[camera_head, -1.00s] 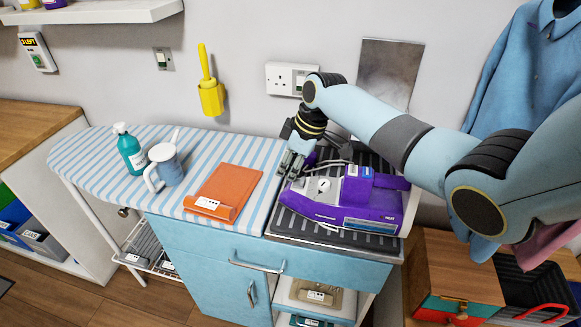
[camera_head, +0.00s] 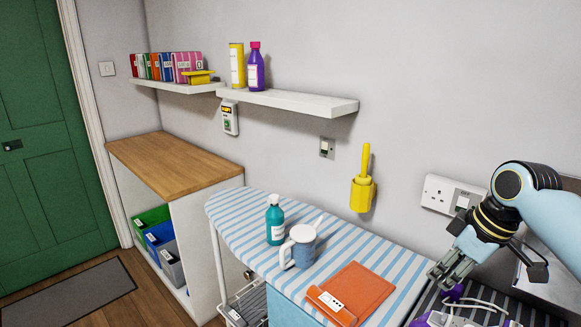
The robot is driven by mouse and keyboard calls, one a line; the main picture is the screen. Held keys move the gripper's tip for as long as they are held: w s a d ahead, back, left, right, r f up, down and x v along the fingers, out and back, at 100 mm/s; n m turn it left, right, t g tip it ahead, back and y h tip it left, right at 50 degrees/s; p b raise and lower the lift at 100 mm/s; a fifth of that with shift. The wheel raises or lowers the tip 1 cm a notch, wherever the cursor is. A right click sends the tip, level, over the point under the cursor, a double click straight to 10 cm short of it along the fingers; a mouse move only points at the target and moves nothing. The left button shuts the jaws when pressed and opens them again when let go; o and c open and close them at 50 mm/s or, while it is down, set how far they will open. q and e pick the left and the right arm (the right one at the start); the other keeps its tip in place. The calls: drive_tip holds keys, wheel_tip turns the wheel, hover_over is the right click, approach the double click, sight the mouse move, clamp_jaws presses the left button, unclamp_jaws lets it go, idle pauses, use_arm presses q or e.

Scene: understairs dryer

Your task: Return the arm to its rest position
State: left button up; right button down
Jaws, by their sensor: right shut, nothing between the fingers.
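My right arm comes in from the right edge. Its gripper (camera_head: 447,279) is shut and empty, above the dark ribbed rest at the right end of the ironing board. Below it is part of the purple and grey iron (camera_head: 452,318), mostly cut off by the bottom edge of the picture. I cannot tell whether the gripper touches the iron. My left gripper is not in view.
A yellow holder (camera_head: 362,192) and a double socket (camera_head: 452,196) are on the wall. A white shelf (camera_head: 290,102) juts out above.

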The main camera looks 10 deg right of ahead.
drive_tip(key=s+a+f+m+h, duration=0.1)
drive_tip(key=s+a, duration=0.2)
drive_tip(key=s, duration=0.3)
drive_tip(key=s+a+f+m, duration=0.1)
drive_tip(key=s+a+f, duration=0.1)
drive_tip(key=s, duration=0.4)
drive_tip(key=s+a+r+m+h, duration=0.1)
drive_tip(key=s+r+m, duration=0.15)
drive_tip(key=s, duration=0.45)
drive_tip(key=s+r+m+h, duration=0.1)
drive_tip(key=s+r+m, duration=0.15)
drive_tip(key=s, duration=0.45)
drive_tip(key=s+f+b+x, duration=0.1)
drive_tip(key=s+b+x, duration=0.2)
drive_tip(key=x, duration=0.7)
drive_tip(key=s+b+x, duration=0.2)
drive_tip(key=b+x, duration=0.1)
drive_tip(key=x, duration=0.8)
drive_tip(key=s+f+b+x, duration=0.1)
drive_tip(key=s+b+x, duration=0.2)
drive_tip(key=x, duration=0.7)
drive_tip(key=s+f+g+b, duration=0.1)
drive_tip(key=s+f+b, duration=0.3)
drive_tip(key=s+f, duration=0.5)
drive_tip(key=s+d+f+b, duration=0.1)
drive_tip(key=s+f+b, duration=0.3)
drive_tip(key=s+f, duration=0.6)
wheel_tip(320, 180, down, 8)
drive_tip(key=shift+g, duration=0.4)
